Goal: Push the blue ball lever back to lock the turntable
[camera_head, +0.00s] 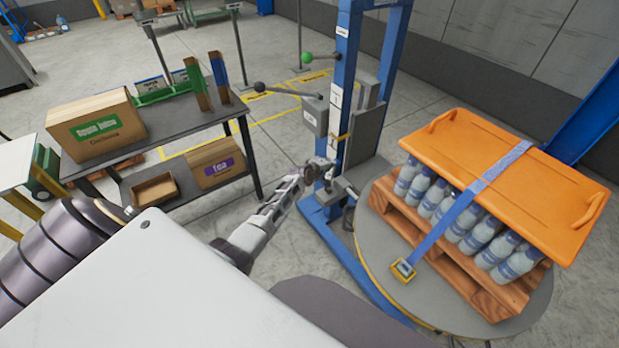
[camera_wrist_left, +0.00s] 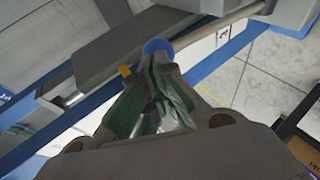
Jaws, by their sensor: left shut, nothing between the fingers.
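The blue ball (camera_wrist_left: 158,47) of the lever shows in the left wrist view, just beyond my left gripper's fingertips (camera_wrist_left: 157,70). The fingers are shut and empty. I cannot tell whether they touch the ball. In the head view my left gripper (camera_head: 312,176) is beside the foot of the blue post, left of the turntable. The blue ball cannot be made out there. The round grey turntable (camera_head: 395,290) carries a wooden pallet (camera_head: 420,218) of bottles (camera_head: 470,228) under an orange cover (camera_head: 510,165). My right gripper is out of view.
The blue post (camera_head: 345,70) carries a grey box (camera_head: 315,115), a green ball lever (camera_head: 307,58) and a black ball lever (camera_head: 260,87). A blue strap (camera_head: 450,215) runs down to a yellow buckle (camera_head: 403,269). A bench (camera_head: 185,118) with cartons stands at left.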

